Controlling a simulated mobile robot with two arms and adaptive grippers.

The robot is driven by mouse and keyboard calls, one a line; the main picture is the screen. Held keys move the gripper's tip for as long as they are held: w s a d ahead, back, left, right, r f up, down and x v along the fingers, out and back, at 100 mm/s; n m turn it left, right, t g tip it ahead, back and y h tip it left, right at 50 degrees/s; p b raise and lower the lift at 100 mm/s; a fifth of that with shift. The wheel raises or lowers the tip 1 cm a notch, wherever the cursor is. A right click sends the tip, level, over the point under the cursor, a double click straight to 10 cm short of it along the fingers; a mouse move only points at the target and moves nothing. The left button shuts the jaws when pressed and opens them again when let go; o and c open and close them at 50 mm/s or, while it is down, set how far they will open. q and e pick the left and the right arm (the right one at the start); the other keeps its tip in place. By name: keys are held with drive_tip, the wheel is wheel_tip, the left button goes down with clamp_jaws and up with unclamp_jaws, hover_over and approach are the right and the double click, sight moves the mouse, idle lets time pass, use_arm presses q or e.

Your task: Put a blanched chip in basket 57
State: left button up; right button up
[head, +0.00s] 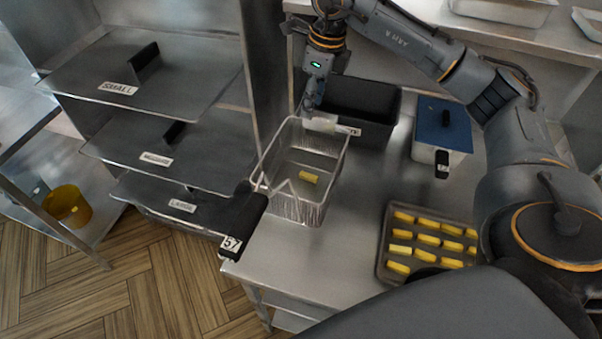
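Basket 57 (318,212) is a wire fry basket on the steel counter. Its black handle (243,215) points toward the front left and carries a "57" label. One yellow chip (308,176) lies inside on the basket floor. More yellow chips (428,239) lie in rows on a dark tray (383,262) at the right front of the counter. My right gripper (311,103) points down at the basket's far rim, well apart from the chip inside. Its fingers are small and overlap there, so whether they are open cannot be told. My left gripper is out of view.
A black bin (372,100) stands behind the basket. A white container with a blue lid (442,127) stands to its right. A yellow bucket (68,205) sits lower left.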

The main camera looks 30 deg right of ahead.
wheel_tip(320, 180, up, 12)
drive_tip(key=s+d, duration=0.1)
drive_tip(key=shift+s, duration=0.2)
idle(0.3)
drive_tip(key=shift+f, duration=0.15)
idle(0.3)
